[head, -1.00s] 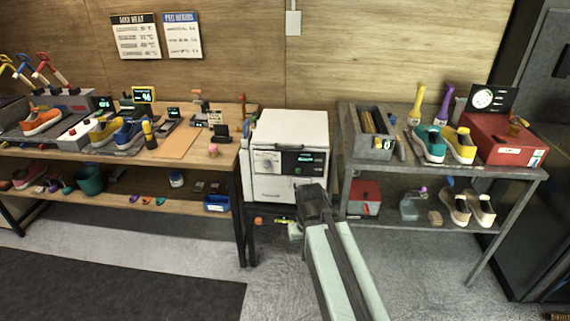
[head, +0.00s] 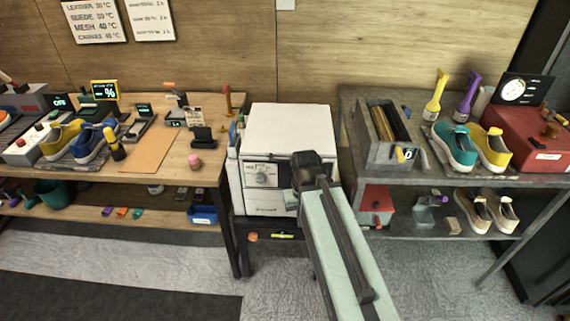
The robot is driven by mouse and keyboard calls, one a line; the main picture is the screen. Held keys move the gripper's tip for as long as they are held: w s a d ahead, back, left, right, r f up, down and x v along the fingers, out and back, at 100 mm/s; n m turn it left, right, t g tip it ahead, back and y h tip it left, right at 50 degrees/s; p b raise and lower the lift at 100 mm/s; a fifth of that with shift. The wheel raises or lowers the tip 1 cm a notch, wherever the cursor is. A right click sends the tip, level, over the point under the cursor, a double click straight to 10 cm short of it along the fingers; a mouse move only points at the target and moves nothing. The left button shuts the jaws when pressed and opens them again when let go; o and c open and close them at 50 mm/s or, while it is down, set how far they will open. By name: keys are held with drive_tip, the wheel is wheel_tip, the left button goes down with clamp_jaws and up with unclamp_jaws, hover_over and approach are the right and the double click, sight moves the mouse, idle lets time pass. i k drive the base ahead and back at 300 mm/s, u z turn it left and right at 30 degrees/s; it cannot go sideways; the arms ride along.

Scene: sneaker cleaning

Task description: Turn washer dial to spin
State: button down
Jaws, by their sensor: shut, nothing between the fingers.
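The washer (head: 291,122) is a white box between the wooden bench and the grey metal table in the head view. Its round dial (head: 262,174) sits on the left half of the front panel. My gripper (head: 293,186) is shut and empty, in front of the right half of the panel, to the right of the dial. It looks apart from the dial, but I cannot tell whether it touches the washer front. My arm hides the washer's display and lower right front. The dial's markings are too small to read.
The wooden bench (head: 190,165) on the left holds sneakers and small devices. The metal table (head: 420,170) on the right holds a grey bin (head: 384,143), sneakers, brushes and a red box (head: 520,138). Floor in front of the washer is open.

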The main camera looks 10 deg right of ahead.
sight(260, 177)
drive_tip(key=z, duration=2.4)
drive_tip(key=k, duration=1.9)
drive_tip(key=u, duration=1.55)
drive_tip(key=i, duration=1.05)
drive_tip(key=z, duration=0.1)
